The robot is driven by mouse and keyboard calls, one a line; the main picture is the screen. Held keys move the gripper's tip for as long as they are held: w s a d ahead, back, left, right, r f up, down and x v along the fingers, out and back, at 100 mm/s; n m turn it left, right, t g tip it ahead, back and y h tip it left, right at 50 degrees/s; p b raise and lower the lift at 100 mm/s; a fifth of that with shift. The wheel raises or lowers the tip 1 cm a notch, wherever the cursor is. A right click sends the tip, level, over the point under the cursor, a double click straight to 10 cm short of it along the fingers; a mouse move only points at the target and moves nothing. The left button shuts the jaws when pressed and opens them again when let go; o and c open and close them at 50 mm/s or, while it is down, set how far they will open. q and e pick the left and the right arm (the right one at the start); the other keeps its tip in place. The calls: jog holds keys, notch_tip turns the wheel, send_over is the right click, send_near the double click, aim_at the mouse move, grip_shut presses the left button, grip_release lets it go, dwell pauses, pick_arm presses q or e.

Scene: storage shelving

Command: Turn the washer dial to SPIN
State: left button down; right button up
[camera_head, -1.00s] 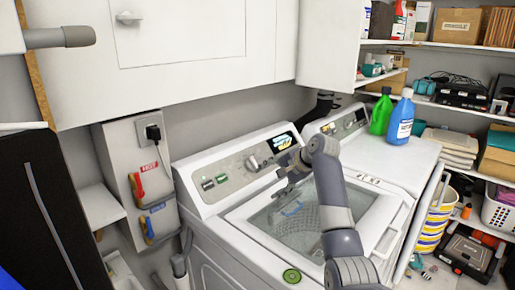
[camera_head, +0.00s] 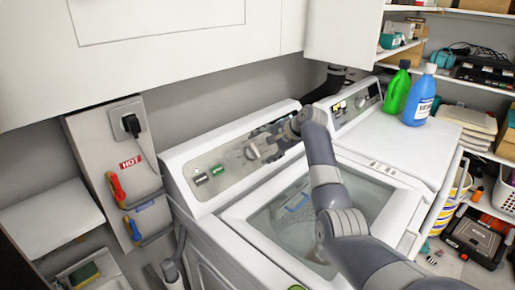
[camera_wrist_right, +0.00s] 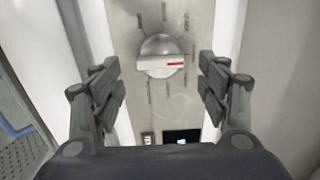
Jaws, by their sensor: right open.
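The washer dial (camera_wrist_right: 160,56) shows in the right wrist view as a round silver knob with a white bar handle and a red mark at one end. In the head view the dial (camera_head: 251,152) is at the tip of my right gripper (camera_head: 262,148), partly hidden by it. In the wrist view my right gripper (camera_wrist_right: 161,88) is open, with one finger pad on each side of the dial and a gap on both sides. The dial's labels are too blurred to read. The washer (camera_head: 215,218) has a clear lid. My left gripper is not in view.
A green bottle (camera_head: 398,90) and a blue bottle (camera_head: 421,97) stand on the neighbouring machine. A wall cabinet (camera_head: 170,50) overhangs the washer panel. Red and blue valve handles (camera_head: 116,187) are on the left wall. Shelves with boxes stand at right.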

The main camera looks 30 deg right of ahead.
aim_at(256, 150)
jog(key=shift+x, duration=0.95)
jog(key=shift+w+a+f, duration=0.15)
jog(key=shift+w, duration=0.15)
jog(key=shift+w+f, duration=0.1)
jog(key=shift+f, duration=0.05)
jog(key=shift+w+a+f, duration=0.1)
jog(key=shift+w+f, duration=0.1)
jog(key=c, duration=0.8)
jog(key=shift+c, duration=1.4)
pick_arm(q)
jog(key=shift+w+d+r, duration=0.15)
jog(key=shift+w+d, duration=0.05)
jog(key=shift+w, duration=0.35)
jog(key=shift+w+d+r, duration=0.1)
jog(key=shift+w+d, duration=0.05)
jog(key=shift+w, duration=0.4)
